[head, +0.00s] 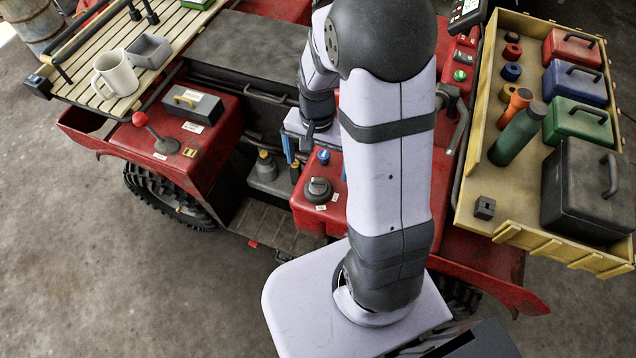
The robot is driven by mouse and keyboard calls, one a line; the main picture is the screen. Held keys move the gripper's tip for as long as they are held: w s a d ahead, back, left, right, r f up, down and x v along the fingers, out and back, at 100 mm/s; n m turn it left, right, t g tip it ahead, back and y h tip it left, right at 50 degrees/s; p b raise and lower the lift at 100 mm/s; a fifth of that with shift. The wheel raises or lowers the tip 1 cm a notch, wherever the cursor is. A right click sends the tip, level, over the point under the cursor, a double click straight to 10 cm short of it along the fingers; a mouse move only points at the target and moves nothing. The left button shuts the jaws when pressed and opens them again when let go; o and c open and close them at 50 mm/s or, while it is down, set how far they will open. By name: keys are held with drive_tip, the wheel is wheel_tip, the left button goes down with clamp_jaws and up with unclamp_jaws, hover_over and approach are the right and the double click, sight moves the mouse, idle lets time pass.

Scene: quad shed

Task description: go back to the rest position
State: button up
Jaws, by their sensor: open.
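My gripper (317,168) is in the middle of the head view, partly hidden behind my own arm. Its jaws are open, with a blue-marked finger on the left and another at the edge of my arm. It points down over the red tank (308,212) of the quad. A small blue-topped knob shows between the fingers, and nothing is seen held. I cannot tell how far the fingertips are from the tank.
A slatted rack (85,70) at left bears a beige mug (114,76) and a grey tray (148,52). A red-knobbed lever (150,130) stands on the fender. A black cap (318,190) tops the tank.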

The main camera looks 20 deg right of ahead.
wheel_tip(320, 180, up, 8)
drive_tip(key=p, duration=0.7)
drive_tip(key=shift+w+r, duration=0.15)
drive_tip(key=shift+r, duration=0.1)
drive_tip(key=shift+d, duration=0.1)
drive_tip(key=s+a+f+n+b, duration=0.1)
drive_tip(key=s+a+n+b, duration=0.3)
drive_tip(key=s+n, duration=0.5)
drive_tip(key=shift+s+a+f+b, duration=0.25)
drive_tip(key=shift+s+b, duration=0.3)
drive_tip(key=shift+b, duration=0.75)
